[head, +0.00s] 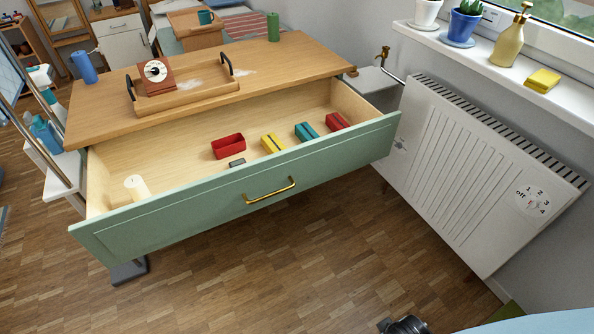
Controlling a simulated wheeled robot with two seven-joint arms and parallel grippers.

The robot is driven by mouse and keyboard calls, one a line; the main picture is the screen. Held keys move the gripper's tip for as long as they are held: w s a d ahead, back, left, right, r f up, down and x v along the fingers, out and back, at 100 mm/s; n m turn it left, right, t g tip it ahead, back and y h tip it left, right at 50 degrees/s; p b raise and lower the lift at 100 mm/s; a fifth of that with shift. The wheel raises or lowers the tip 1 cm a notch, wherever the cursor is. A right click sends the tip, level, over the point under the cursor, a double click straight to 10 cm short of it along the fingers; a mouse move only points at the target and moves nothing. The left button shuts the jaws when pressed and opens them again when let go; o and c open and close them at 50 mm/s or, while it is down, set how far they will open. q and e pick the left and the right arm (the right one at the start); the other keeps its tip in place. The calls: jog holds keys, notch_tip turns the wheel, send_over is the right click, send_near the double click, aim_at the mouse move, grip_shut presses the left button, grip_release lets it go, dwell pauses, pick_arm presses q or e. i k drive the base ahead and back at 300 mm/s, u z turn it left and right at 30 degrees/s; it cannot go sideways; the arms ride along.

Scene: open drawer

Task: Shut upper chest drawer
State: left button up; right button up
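The upper chest drawer (180,219) is pulled far out from under the wooden chest top (290,62). Its green front panel faces me and carries a brass bar handle (270,191). Inside lie a red open box (228,146), a yellow box (272,143), a teal box (306,132), a second red box (338,121), a small dark grey item (237,163) and a white candle (137,188). Nothing touches the handle. I see no gripper fingers. A dark rounded part is cut off at the bottom edge; I cannot tell what it is.
A white radiator (480,165) stands close to the drawer's right side. The parquet floor (300,265) before the drawer is clear.

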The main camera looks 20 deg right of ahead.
aim_at(193, 192)
jog(key=z, duration=0.25)
jog(key=i, duration=0.85)
jog(key=u, duration=0.05)
jog(key=k, duration=0.5)
jog(key=u, duration=1.45)
jog(key=i, duration=0.5)
jog(key=z, duration=1.45)
